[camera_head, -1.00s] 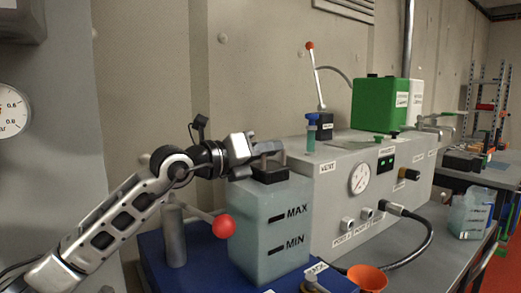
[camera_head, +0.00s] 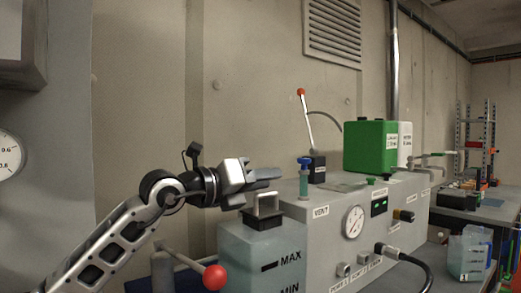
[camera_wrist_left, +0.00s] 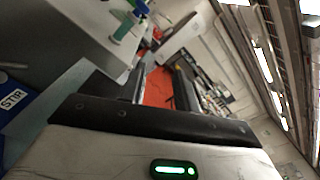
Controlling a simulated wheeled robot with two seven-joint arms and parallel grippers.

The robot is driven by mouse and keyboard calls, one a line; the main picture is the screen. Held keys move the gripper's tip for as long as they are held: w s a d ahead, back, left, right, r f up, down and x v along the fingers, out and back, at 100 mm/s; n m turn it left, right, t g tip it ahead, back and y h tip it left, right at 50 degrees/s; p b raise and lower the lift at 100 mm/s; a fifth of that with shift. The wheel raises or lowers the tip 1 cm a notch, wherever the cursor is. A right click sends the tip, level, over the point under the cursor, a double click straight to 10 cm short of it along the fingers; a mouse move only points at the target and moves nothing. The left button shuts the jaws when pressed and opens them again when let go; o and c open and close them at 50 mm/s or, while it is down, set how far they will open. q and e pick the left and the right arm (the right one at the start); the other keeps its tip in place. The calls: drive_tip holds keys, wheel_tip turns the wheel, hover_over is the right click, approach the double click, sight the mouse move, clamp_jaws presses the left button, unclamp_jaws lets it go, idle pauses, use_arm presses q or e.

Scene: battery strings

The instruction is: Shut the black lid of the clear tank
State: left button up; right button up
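The clear tank (camera_head: 262,260) stands left of the grey bench unit in the head view, with MAX and MIN marks on its bluish wall. Its black lid part (camera_head: 262,221) is on top, with a grey-edged rectangular loop (camera_head: 281,204) standing upright from it. I cannot tell how far the lid is shut. My left gripper (camera_head: 270,179) is just above the loop, its fingers pointing right and seemingly not touching it. The left wrist view shows the two dark fingers apart with nothing between them (camera_wrist_left: 161,88). The lid is not discernible there. My right gripper is out of view.
A red-knobbed lever (camera_head: 214,277) is in front of the tank at left. The grey unit (camera_head: 330,240) at right carries a gauge (camera_head: 353,222), a teal-and-blue vial (camera_head: 304,178), an upright red-tipped lever (camera_head: 305,120) and a green box (camera_head: 372,147).

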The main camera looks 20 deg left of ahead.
use_arm(q)
drive_tip(key=s+d+r+b, duration=0.2)
drive_tip(key=s+d+r, duration=0.1)
drive_tip(key=s+r, duration=0.6)
drive_tip(key=s, duration=0.4)
drive_tip(key=shift+d+b, duration=0.4)
